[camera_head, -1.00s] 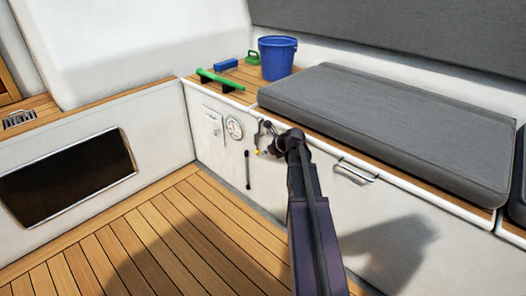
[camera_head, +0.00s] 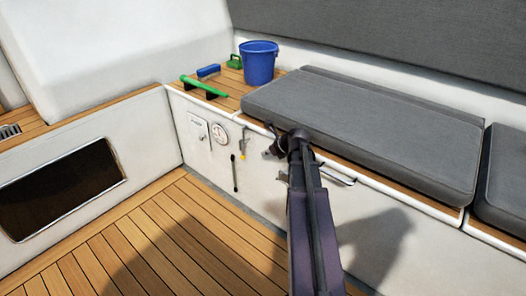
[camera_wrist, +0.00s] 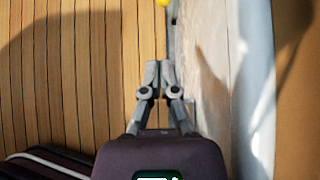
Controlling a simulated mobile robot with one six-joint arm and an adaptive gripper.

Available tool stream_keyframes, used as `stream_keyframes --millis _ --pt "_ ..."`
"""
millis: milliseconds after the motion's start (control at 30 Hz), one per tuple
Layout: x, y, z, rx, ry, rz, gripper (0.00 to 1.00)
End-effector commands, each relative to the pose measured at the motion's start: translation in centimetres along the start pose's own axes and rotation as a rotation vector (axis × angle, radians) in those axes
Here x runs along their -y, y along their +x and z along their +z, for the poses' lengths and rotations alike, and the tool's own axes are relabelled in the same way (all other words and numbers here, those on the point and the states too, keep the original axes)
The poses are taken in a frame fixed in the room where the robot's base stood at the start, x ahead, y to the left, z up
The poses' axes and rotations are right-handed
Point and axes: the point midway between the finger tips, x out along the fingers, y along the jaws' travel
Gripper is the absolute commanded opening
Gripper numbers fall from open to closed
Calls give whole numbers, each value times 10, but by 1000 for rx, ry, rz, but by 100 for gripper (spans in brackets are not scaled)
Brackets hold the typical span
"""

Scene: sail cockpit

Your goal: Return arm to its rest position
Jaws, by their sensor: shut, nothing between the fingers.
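My gripper (camera_wrist: 159,66) is shut and empty in the wrist view, its two fingertips meeting over the teak floor close to the white locker wall. In the head view my arm reaches up from the bottom, and the gripper (camera_head: 268,153) is small and partly hidden behind my wrist. It is in front of the locker front, below the grey cushion's edge. No contact with the wall can be made out.
A grey cushion (camera_head: 365,135) lies on the bench, beside a blue bucket (camera_head: 258,64), a green-handled item (camera_head: 204,87) and a blue brush (camera_head: 208,71). The locker front carries a round gauge (camera_head: 219,132), a panel (camera_head: 198,128) and a black-handled lever (camera_head: 235,173). The teak floor (camera_head: 150,235) is clear.

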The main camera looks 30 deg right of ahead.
Motion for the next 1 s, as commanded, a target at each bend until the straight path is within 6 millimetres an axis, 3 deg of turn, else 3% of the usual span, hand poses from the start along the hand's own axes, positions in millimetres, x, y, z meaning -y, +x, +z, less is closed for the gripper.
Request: stream_keyframes --millis 767,1000 --pt "0 -5 0 0 0 0 0" --pt "-18 -2 4 -29 -107 24 0"
